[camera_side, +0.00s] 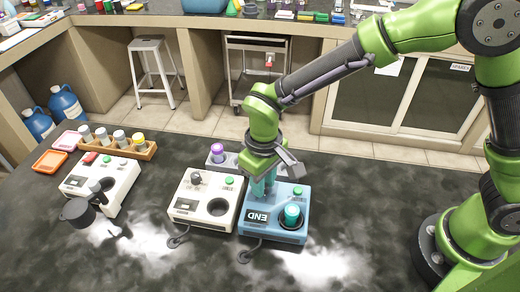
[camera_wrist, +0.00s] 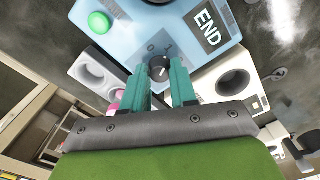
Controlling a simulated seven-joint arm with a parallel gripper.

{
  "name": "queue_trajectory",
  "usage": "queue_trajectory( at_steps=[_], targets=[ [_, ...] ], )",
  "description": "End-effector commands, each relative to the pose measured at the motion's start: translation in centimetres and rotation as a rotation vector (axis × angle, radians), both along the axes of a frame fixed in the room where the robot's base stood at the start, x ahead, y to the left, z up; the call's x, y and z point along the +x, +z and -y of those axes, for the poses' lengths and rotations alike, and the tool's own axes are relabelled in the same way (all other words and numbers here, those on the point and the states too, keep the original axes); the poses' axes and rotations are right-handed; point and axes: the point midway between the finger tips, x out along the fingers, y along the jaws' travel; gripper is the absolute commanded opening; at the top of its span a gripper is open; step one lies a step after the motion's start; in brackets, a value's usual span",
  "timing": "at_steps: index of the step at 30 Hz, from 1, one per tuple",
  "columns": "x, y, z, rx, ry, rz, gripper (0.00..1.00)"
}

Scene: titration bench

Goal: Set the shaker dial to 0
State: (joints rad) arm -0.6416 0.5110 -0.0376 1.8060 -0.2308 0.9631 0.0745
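The shaker is the blue box marked END (camera_side: 259,225), with a teal-capped vial (camera_side: 292,214) in its round well. In the wrist view, the blue shaker (camera_wrist: 165,20) fills the top. Its small black dial (camera_wrist: 158,68) with a white pointer mark lies between the tips of my teal fingers. Small marks, one like a 0, are printed beside the dial. My gripper (camera_wrist: 160,72) points down over the shaker's rear left in the side view (camera_side: 264,192), where it hides the dial. The fingers are apart, one on each side of the dial. I cannot tell whether they touch it.
A white device (camera_side: 200,205) with a dark knob stands close left of the shaker. A grey rack (camera_side: 222,158) with a purple-capped vial stands behind. A wooden vial rack (camera_side: 125,147) and another white device (camera_side: 100,180) stand farther left.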

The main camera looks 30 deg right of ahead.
Motion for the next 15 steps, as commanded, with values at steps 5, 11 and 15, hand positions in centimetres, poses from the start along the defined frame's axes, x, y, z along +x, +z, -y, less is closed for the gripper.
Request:
queue_trajectory(
  at_steps=[5,11,15],
  targets=[
    [0.0,0.02,-0.02,0.0,0.006,0.0,0.1],
    [0.06,0.02,0.06,0.002,0.261,-0.001,0.1],
    [0.07,0.03,0.07,0.001,0.525,0.001,0.1]
  ],
)
